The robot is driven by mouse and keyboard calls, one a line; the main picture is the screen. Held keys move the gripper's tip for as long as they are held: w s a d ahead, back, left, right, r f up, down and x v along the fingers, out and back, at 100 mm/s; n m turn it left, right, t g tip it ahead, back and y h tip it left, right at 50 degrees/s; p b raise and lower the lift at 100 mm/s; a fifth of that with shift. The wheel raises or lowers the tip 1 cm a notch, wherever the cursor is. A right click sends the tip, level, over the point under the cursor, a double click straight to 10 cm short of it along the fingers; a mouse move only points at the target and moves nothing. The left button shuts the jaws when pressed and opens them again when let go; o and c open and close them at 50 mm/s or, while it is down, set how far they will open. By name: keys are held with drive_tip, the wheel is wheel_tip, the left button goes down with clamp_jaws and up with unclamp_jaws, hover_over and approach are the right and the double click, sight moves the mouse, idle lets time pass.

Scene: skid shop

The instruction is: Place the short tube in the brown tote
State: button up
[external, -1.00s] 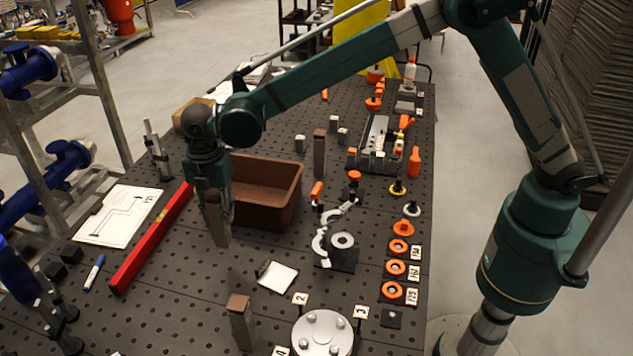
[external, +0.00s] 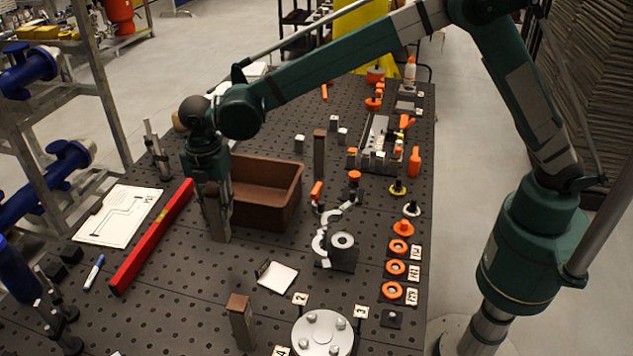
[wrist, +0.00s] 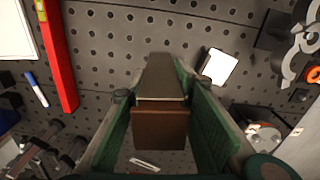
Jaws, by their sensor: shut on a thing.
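My gripper (external: 213,190) is shut on a square tube with a brown end, which I take to be the short tube (external: 219,227). In the wrist view the tube (wrist: 160,128) sits between the two green-sided fingers (wrist: 160,110). It hangs upright below the gripper in the external view; whether its lower end clears the table cannot be told. The brown tote (external: 281,214) stands on the table just right of my gripper, partly hidden behind it. The tote's visible interior looks empty.
A taller tube (external: 319,155) stands right of the tote, and another brown-topped tube (external: 241,322) stands at the front. A red level (external: 150,240) and a drawing sheet (external: 118,215) lie to the left. A clamp (external: 325,240) stands right of the tote.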

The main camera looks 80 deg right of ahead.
sight(213, 186)
drive_tip(key=r, duration=0.5)
drive_tip(key=shift+w+d+r, duration=0.1)
drive_tip(key=shift+d+r, duration=0.1)
drive_tip(key=shift+d, duration=0.15)
drive_tip(key=w+d+m, duration=0.1)
drive_tip(key=w+d, duration=0.1)
drive_tip(key=d, duration=2.4)
drive_tip(key=shift+s+a+f+p, duration=0.1)
drive_tip(key=shift+a+f+p, duration=0.1)
drive_tip(key=shift+f, duration=1.1)
drive_tip(key=shift+a+f+p, duration=0.1)
drive_tip(key=shift+f+p, duration=0.05)
drive_tip(key=shift+f, duration=1.1)
drive_tip(key=shift+f, duration=0.15)
wheel_tip(213, 186, down, 6)
drive_tip(key=shift+f+p, duration=0.35)
drive_tip(key=shift+f, duration=1.55)
drive_tip(key=shift+f, duration=0.15)
